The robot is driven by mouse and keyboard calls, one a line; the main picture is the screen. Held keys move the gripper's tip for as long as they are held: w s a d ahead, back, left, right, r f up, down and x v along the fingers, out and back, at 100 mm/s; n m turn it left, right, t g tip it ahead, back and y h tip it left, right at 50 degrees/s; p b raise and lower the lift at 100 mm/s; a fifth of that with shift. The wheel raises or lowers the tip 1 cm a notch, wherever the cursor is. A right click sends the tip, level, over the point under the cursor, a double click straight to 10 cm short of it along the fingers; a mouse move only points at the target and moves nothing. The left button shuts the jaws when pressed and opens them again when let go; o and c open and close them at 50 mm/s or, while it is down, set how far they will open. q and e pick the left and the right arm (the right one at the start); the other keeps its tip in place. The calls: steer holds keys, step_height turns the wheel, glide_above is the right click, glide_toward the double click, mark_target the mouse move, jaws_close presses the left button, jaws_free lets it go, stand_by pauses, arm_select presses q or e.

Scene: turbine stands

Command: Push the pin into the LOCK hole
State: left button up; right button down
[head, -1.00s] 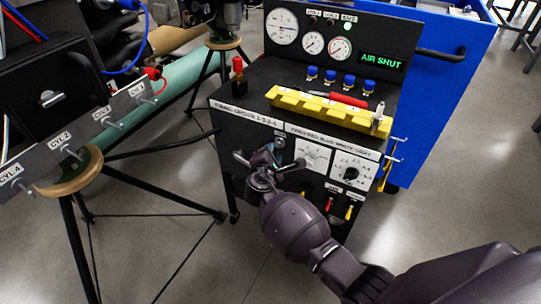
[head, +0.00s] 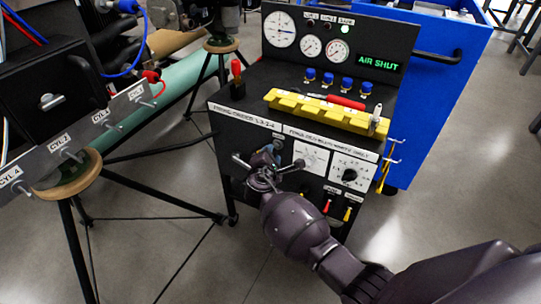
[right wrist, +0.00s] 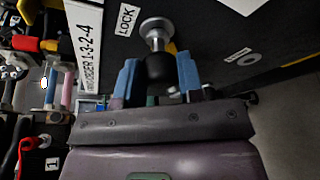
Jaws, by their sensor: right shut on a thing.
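The pin shows in the right wrist view as a black knob (right wrist: 158,70) with a short metal shaft (right wrist: 157,43) above it. The shaft meets a round metal collar (right wrist: 157,24) at the LOCK hole, beside the LOCK label (right wrist: 126,19). Some shaft shows outside the collar; how deep its end sits is hidden. My right gripper (right wrist: 158,76) has its blue fingers shut on the knob, one on each side. In the head view my right gripper (head: 263,178) is at the front panel of the black console (head: 226,150) and hides the pin. My left gripper is out of view.
A yellow rack (head: 325,115) and a red-handled tool (head: 345,102) lie on the console top. A dial plate (head: 350,172) is right of my gripper. A stand with tripod legs (head: 75,230) is at the left, a blue cabinet (head: 445,90) behind. Floor between is clear.

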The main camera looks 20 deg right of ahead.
steer(key=shift+w+d+r, duration=0.2)
steer(key=shift+d+r, duration=0.15)
steer(key=shift+d, duration=0.05)
steer(key=c, duration=1.2)
jaws_free()
steer(key=o, duration=0.5)
steer(key=shift+w+d+f, duration=0.15)
steer(key=shift+f, duration=0.1)
steer(key=shift+o, duration=1)
steer(key=shift+a, duration=0.2)
steer(key=shift+s+a, duration=0.1)
steer(key=shift+s, duration=0.1)
